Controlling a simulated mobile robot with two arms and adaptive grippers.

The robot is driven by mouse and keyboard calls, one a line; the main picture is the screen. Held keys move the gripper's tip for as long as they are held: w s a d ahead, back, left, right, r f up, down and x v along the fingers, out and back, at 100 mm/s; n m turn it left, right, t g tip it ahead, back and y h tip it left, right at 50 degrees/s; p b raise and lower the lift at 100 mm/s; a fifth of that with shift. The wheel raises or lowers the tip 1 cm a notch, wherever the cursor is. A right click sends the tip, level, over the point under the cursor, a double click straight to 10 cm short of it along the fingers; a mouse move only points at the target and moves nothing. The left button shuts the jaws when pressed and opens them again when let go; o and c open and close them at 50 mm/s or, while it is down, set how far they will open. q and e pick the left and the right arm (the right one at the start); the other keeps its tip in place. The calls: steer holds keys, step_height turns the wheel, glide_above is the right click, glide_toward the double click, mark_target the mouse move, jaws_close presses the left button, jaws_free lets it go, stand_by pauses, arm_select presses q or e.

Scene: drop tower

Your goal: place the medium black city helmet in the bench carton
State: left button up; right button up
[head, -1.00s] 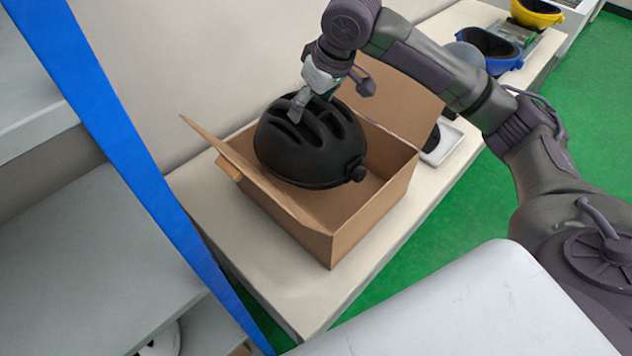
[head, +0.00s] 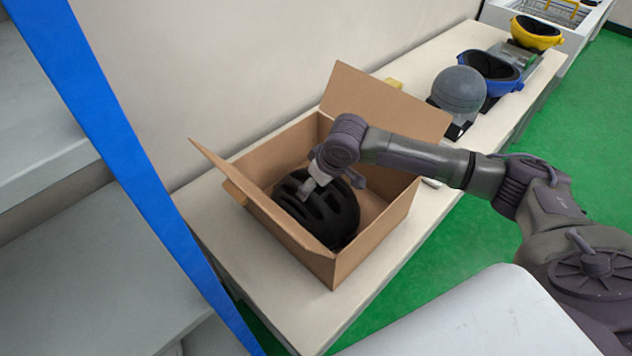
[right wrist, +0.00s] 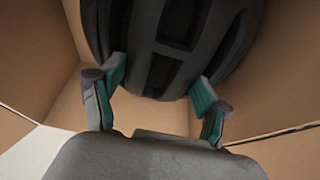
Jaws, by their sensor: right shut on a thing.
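The black helmet (head: 330,216) is inside the open carton (head: 375,236) on the bench, below its rim at the left part of the box. My right gripper (head: 308,189) reaches down into the carton and is shut on the helmet. In the right wrist view the helmet (right wrist: 175,40) fills the top, between the two teal-padded fingers of the gripper (right wrist: 160,88), with the carton walls (right wrist: 40,70) around it. Whether the helmet rests on the carton floor is hidden. My left gripper is not in view.
The carton's flaps stand open at the left and back. A blue post (head: 140,185) and grey shelves (head: 110,260) stand at the left.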

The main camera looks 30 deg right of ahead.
steer(key=shift+f, duration=0.1)
steer(key=o, duration=1.8)
steer(key=b+v, duration=0.1)
steer(key=v, duration=1.1)
